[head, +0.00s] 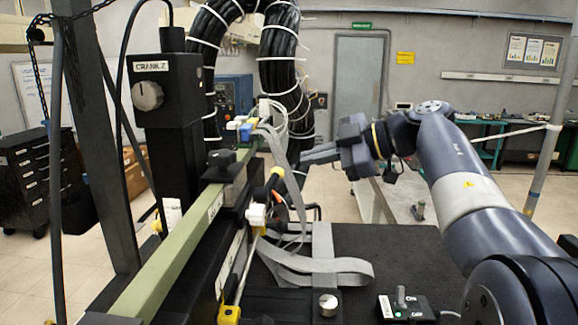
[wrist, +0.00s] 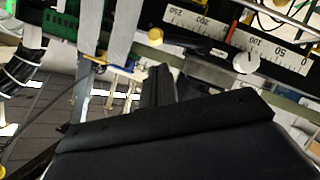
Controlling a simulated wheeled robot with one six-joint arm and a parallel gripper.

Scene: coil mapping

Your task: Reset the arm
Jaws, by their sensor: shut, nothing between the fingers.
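My arm reaches in from the right side of the head view, its blue-grey links bent at a raised elbow. My gripper (head: 306,158) points left, toward the rail assembly, with its fingers together and nothing held. In the head view its tips are close to the grey ribbon cables (head: 281,165); I cannot tell whether they touch. In the wrist view the dark fingers of my gripper (wrist: 165,85) stand in the middle, below a ruler scale (wrist: 200,22).
A green rail (head: 180,240) with a black CRANK Z box (head: 165,95) stands at left. Thick black cable bundles (head: 278,60) hang behind it. A black table (head: 400,255) holds a switch box (head: 405,303) and looped ribbon cable (head: 320,268). A grey post (head: 550,130) stands at right.

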